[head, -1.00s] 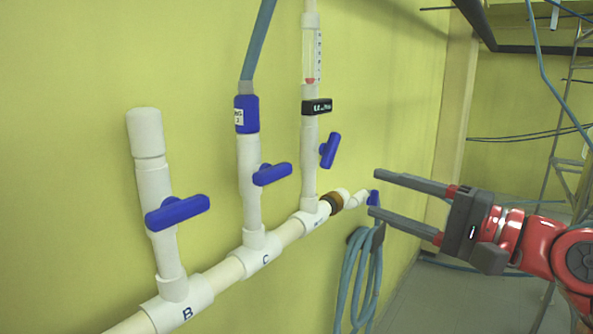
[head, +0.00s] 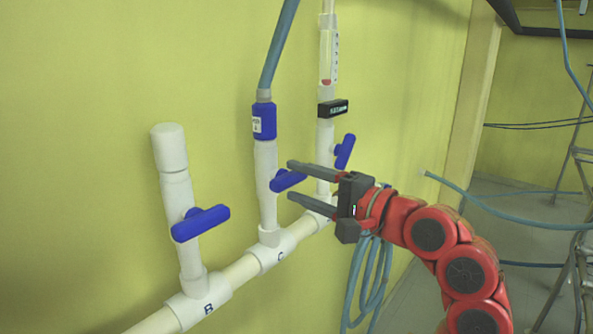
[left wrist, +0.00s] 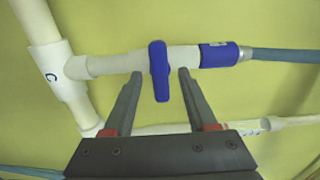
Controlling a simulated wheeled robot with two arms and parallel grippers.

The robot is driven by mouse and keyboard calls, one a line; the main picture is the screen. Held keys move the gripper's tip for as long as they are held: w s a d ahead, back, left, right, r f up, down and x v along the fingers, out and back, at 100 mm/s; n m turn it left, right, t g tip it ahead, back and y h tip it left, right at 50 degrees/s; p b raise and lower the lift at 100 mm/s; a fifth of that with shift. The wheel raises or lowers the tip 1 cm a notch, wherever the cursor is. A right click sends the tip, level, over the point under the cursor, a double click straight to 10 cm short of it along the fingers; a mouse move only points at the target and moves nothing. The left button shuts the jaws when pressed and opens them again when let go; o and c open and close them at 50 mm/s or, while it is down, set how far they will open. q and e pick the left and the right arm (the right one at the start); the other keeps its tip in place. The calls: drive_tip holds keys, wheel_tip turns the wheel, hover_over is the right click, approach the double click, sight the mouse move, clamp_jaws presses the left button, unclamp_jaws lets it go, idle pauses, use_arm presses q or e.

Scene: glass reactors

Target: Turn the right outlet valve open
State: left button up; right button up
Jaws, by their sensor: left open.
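Three blue valve handles sit on white upright pipes: the left one (head: 200,223) above fitting B, the middle one (head: 281,183) above fitting C, and the right one (head: 345,151) below a small black display. My left gripper (head: 291,181) is open, with its fingertips at the middle handle. In the left wrist view, the middle handle (left wrist: 159,72) stands crosswise to its pipe, between the two open fingertips (left wrist: 160,75). I cannot tell whether a finger touches it. The right handle is tilted upward, behind and above my gripper. My right gripper is not in view.
The white main pipe (head: 240,271) runs along the yellow wall below the valves. A blue hose (head: 278,48) rises from the middle pipe. A coiled hose (head: 369,283) hangs below my gripper. A ladder (head: 578,220) stands at the far right.

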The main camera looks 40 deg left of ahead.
use_arm(q)
drive_tip(key=shift+a, duration=0.6)
clamp_jaws()
